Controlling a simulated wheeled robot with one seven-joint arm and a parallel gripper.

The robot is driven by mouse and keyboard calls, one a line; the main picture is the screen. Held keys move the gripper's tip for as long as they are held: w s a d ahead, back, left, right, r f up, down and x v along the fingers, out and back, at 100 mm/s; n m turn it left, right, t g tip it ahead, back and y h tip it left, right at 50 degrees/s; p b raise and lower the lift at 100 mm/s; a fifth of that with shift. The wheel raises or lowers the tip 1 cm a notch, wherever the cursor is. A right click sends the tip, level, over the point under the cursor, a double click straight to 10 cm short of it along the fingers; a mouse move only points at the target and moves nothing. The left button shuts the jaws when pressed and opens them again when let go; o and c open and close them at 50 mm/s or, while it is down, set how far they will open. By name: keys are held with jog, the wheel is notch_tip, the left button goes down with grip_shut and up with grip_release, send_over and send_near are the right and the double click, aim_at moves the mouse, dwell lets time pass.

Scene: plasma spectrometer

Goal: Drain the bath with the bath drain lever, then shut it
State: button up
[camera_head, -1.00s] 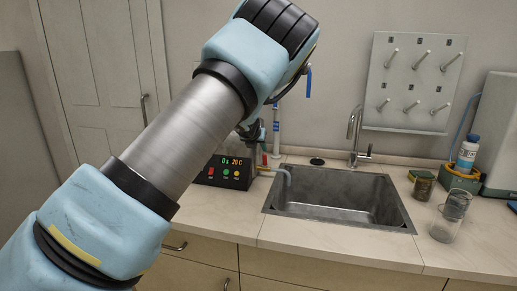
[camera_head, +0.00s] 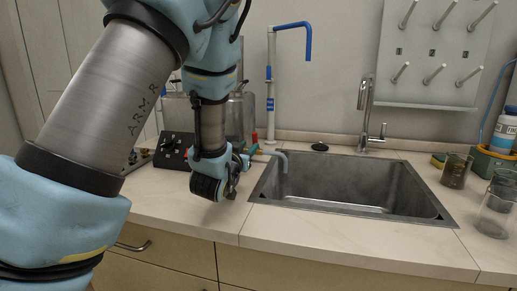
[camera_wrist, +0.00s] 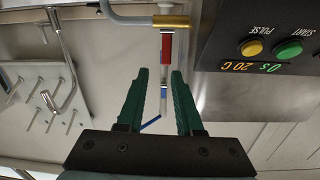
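The red bath drain lever (camera_wrist: 167,46) shows in the wrist view, whose picture is upside down. It joins a brass valve body (camera_wrist: 170,21) on a grey drain pipe (camera_wrist: 130,17). In the head view the lever (camera_head: 254,137) stands up beside my gripper, small and partly hidden, with the pipe's spout (camera_head: 283,160) bent over the sink's left edge. My gripper (camera_wrist: 160,72) is open with green fingers. In the wrist view the lever appears just beyond the gap between the fingertips, apart from them. The metal bath (camera_head: 241,112) is partly hidden behind my arm.
The control box (camera_wrist: 260,45) reads 0 s and 20 C, close on the gripper's side. The sink (camera_head: 345,185) is empty, with a faucet (camera_head: 365,110) behind. A blue-tipped stand pipe (camera_head: 270,80) rises behind the lever. Jars (camera_head: 455,170) stand at right. The front counter is clear.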

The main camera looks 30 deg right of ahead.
aim_at(254, 136)
jog(key=shift+n+t, duration=0.3)
jog(key=shift+n, duration=0.4)
jog(key=p+x, duration=0.1)
jog(key=x, duration=0.2)
jog(key=p+x, duration=0.1)
jog(key=x, duration=0.3)
jog(key=p+x, duration=0.1)
jog(key=x, duration=0.2)
jog(key=shift+w+a, duration=0.15)
jog(key=shift+w, duration=0.35)
jog(key=shift+c, duration=0.2)
grip_shut()
